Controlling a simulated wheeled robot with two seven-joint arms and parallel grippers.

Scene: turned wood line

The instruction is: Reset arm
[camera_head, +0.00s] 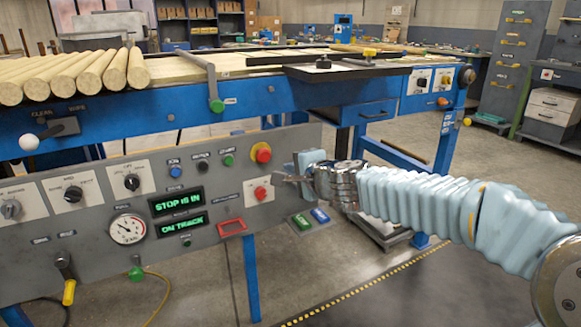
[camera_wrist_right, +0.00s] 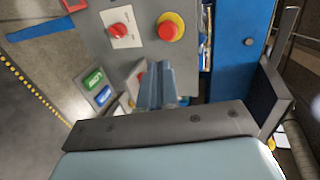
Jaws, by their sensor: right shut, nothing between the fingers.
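My right arm (camera_head: 420,200), in a pale blue ribbed cover, reaches in from the right. Its gripper (camera_head: 283,178) is shut and empty at the right end of the grey control panel (camera_head: 100,225). It is close to the red knob on a white plate (camera_head: 259,192) and below the red-and-yellow button (camera_head: 261,152); I cannot tell whether it touches the panel. In the right wrist view the closed fingers (camera_wrist_right: 156,82) point toward the panel, with the red-and-yellow button (camera_wrist_right: 170,26) ahead. My left gripper is not in view.
Panel displays (camera_head: 177,202) read "STOP IS IN" and "ON TRACK". Green and blue buttons (camera_head: 311,219) sit low beside the panel. Wooden rods (camera_head: 75,72) lie on the blue machine (camera_head: 270,100) behind. Open floor (camera_head: 380,290) lies at front right.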

